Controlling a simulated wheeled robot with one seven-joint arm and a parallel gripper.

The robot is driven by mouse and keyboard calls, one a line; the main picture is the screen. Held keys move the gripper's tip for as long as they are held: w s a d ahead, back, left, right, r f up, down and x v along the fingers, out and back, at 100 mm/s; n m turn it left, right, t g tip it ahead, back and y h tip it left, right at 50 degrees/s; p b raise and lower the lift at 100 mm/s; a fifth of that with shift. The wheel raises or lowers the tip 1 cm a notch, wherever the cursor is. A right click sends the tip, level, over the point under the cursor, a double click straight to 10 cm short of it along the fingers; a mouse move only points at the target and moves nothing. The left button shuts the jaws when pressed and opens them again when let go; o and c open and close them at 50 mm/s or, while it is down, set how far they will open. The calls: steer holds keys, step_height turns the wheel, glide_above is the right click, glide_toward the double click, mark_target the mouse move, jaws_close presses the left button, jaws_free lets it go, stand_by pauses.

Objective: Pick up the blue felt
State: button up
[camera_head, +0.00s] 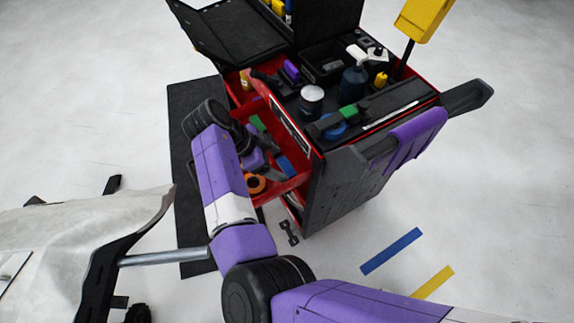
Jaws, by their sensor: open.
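A small blue piece (287,167), which may be the blue felt, lies in the open red drawer (302,182) of the tool cart, near its right wall. My gripper (268,170) reaches down into or just over this drawer, to the left of the blue piece. It is open, and I see nothing held in it. My forearm and wrist cover the drawer's left part, and the fingertips are small and hard to make out. I cannot tell whether they touch anything.
An orange roll (256,184) and a green piece (257,122) are in the drawer. The cart top (375,105) holds a can (312,99), a spray bottle (353,82) and a blue-and-green item (335,127). Blue (391,250) and yellow (433,282) strips lie on the floor.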

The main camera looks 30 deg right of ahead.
mark_target(283, 167)
steer(key=shift+x, duration=1.5)
steer(key=shift+c, duration=0.6)
steer(key=c, duration=0.9)
steer(key=shift+o, duration=0.2)
steer(key=shift+r, duration=0.1)
